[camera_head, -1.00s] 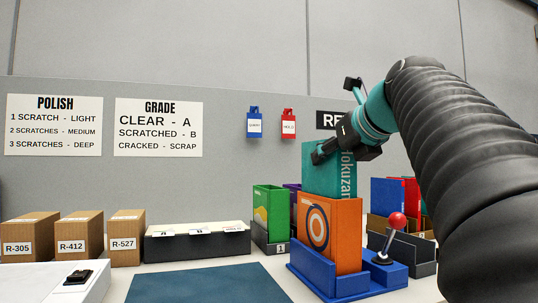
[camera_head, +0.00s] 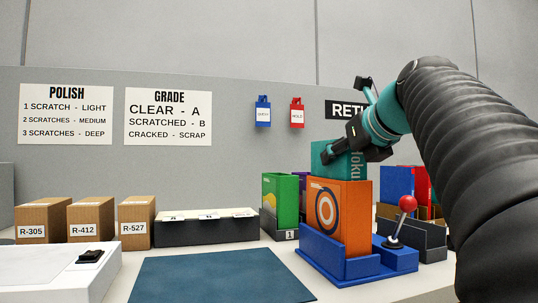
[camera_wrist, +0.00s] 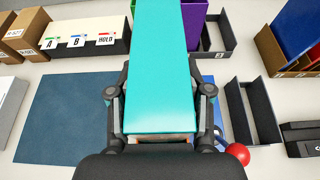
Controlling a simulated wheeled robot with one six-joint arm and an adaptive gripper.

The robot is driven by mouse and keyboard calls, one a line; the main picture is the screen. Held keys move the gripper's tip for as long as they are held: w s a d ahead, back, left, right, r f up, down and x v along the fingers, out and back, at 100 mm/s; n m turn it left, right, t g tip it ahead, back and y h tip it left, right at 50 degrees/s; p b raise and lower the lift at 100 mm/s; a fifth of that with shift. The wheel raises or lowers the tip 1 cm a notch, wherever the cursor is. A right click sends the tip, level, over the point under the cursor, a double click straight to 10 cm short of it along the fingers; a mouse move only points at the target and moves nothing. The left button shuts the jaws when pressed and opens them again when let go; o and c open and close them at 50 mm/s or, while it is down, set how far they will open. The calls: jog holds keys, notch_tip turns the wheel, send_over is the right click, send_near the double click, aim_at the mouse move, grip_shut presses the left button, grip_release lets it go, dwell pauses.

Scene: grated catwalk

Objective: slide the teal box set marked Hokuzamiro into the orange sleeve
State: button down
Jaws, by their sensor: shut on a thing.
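The teal box set (camera_head: 326,157), with the letters "Hoku" showing on its spine, stands upright partly inside the orange sleeve (camera_head: 351,215). Its lower part is hidden by the sleeve. The orange sleeve has a round ring picture and stands in a blue holder (camera_head: 322,262). My gripper (camera_head: 345,150) is shut on the upper part of the teal box set, just above the sleeve's top edge. In the wrist view the teal box set (camera_wrist: 162,75) lies between both fingers, and a little orange shows below it.
A red-knobbed lever (camera_head: 407,204) stands right of the sleeve. A green box (camera_head: 279,200) stands in a bin behind it at left. A blue mat (camera_head: 215,276), a black card box (camera_head: 207,231) and cardboard boxes (camera_head: 90,219) lie further left.

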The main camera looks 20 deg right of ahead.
jog(key=shift+f+b, duration=0.85)
jog(key=shift+f, duration=0.45)
jog(key=shift+c, duration=2)
grip_release()
jog(key=o, duration=0.4)
jog(key=shift+r+p, duration=4.05)
jog(key=shift+p, duration=0.55)
jog(key=shift+s, duration=0.1)
